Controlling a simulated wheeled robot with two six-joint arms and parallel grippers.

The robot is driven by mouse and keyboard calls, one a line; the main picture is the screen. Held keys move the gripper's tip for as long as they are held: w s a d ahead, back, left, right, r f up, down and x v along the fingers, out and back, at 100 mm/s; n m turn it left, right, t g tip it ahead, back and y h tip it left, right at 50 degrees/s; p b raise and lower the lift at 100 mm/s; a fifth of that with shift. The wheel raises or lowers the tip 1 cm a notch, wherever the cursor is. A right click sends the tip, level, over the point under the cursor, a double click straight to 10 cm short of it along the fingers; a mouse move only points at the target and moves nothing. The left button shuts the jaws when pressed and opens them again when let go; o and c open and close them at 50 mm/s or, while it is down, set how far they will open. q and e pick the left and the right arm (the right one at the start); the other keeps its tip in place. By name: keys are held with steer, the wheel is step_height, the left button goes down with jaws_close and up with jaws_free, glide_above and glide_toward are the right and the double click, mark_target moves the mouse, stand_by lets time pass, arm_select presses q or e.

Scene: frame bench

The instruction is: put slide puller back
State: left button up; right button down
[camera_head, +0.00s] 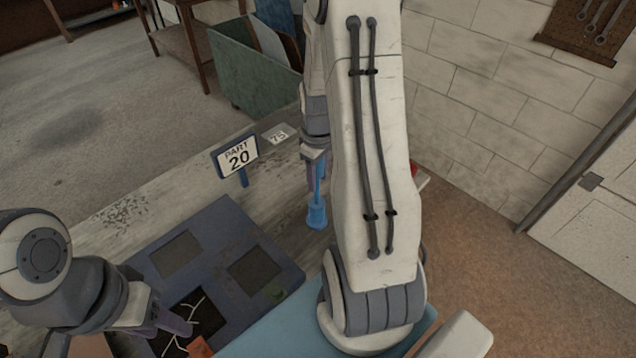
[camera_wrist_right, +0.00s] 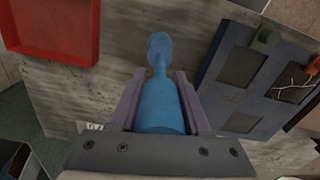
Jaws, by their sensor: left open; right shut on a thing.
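The blue slide puller (camera_head: 317,210) hangs from my right gripper (camera_head: 314,162), above the bench and clear of the dark panel. My right gripper is shut on it, and my right arm hides part of the area behind. In the right wrist view the puller (camera_wrist_right: 160,105) lies between the two purple fingers of the gripper (camera_wrist_right: 156,88), its narrow neck and rounded end pointing away. My left gripper (camera_head: 172,326) is open, low over the near left part of the dark panel, its jaws partly hidden.
The dark blue panel (camera_head: 215,218) has several square recesses, one with pale branching lines, and a small green piece (camera_head: 277,293). A red tray (camera_wrist_right: 95,30) lies on the bench at the upper left of the wrist view.

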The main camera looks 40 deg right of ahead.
mark_target(318, 203)
step_height(318, 203, down, 3)
steer(key=shift+p, duration=0.4)
steer(key=shift+f, duration=0.15)
steer(key=shift+f, duration=0.15)
steer(key=shift+c, duration=1.8)
jaws_free()
